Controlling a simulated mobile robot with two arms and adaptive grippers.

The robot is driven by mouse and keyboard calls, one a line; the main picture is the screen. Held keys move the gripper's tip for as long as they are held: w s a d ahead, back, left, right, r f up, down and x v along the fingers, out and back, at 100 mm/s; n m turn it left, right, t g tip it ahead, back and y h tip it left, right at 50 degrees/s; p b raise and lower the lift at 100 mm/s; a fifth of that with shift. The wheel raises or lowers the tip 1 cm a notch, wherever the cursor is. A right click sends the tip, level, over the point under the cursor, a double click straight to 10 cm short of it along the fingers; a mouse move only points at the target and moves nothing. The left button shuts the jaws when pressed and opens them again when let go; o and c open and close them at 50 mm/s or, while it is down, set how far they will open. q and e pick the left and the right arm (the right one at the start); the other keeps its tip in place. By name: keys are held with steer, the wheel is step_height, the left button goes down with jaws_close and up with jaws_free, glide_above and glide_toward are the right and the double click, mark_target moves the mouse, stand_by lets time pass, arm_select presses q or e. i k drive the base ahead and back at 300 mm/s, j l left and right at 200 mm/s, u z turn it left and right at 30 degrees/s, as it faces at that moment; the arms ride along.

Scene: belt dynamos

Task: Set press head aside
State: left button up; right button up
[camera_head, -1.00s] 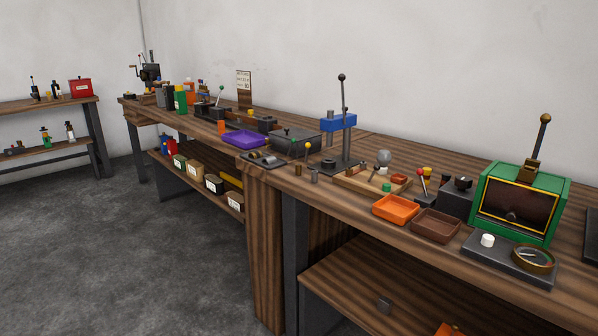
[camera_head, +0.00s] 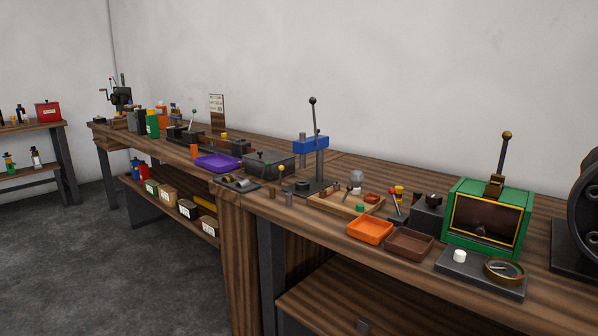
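A small press (camera_head: 320,165) stands on the long wooden workbench, with a dark base, a grey column and a lever with a black ball. A blue block (camera_head: 311,144), which looks like the press head, sits high on the column. Neither of my grippers is in view.
A wooden tray (camera_head: 322,205) with small parts lies right of the press. An orange tray (camera_head: 370,230), a brown tray (camera_head: 409,242) and a green box (camera_head: 487,216) stand further right. A purple tray (camera_head: 218,162) lies left. Grey floor (camera_head: 120,260) is open at left.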

mark_target(308, 146)
steer(key=i+l+u, duration=0.1)
steer(key=i, duration=0.35)
steer(key=i+l+u, duration=0.15)
steer(key=i, duration=0.3)
